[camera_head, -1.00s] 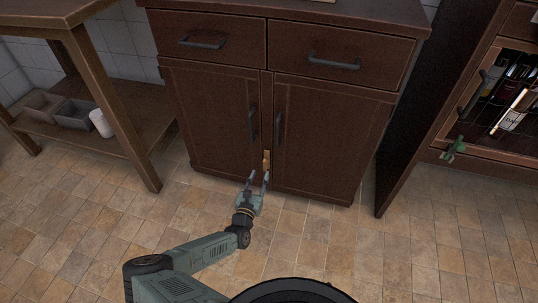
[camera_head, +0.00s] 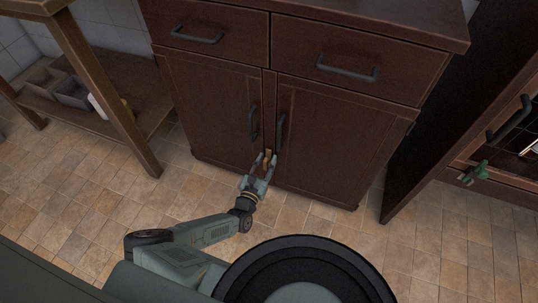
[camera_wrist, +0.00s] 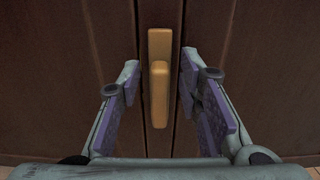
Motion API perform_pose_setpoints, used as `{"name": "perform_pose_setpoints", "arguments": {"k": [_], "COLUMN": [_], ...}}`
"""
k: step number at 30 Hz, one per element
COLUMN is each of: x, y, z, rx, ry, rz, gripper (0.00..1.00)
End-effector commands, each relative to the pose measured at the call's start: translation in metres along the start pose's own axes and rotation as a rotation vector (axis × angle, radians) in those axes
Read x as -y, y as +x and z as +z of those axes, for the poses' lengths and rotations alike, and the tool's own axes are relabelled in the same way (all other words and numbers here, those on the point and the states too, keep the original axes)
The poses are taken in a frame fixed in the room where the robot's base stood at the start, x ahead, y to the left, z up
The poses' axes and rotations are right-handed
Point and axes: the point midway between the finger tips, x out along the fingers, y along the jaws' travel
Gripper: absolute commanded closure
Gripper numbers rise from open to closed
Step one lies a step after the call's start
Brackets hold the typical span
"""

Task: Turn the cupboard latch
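The cupboard latch (camera_wrist: 159,95) is a small yellow-brown piece, upright over the gap between the two doors in the wrist view. In the head view the latch (camera_head: 267,158) shows low on the dark brown cupboard (camera_head: 225,108), partly behind my fingers. My gripper (camera_head: 264,163) is open at the latch. In the wrist view my gripper (camera_wrist: 160,82) has one finger on each side of the latch, with a visible gap on both sides. Both cupboard doors are shut.
Black door handles (camera_head: 280,133) stand out above the latch. A wooden table (camera_head: 112,90) with a lower shelf stands at left. At right a dark open door panel (camera_head: 425,135) stands out beside another cabinet. The tiled floor (camera_head: 330,225) in front is clear.

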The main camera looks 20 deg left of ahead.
Motion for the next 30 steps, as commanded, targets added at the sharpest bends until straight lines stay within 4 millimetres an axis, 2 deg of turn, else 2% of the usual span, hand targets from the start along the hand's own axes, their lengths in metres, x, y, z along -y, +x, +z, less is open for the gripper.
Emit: {"name": "perform_pose_setpoints", "arguments": {"k": [9,24,30], "x": [-0.0003,-0.0004,-0.0006], "y": [-0.0012,-0.0007,-0.0003], "z": [-0.0001,0.0002,0.0005], "rx": [0.000,0.000,0.001], "ry": [0.000,0.000,0.000], "rz": [0.000,0.000,0.001], "gripper": [0.68,1.00,1.00]}}
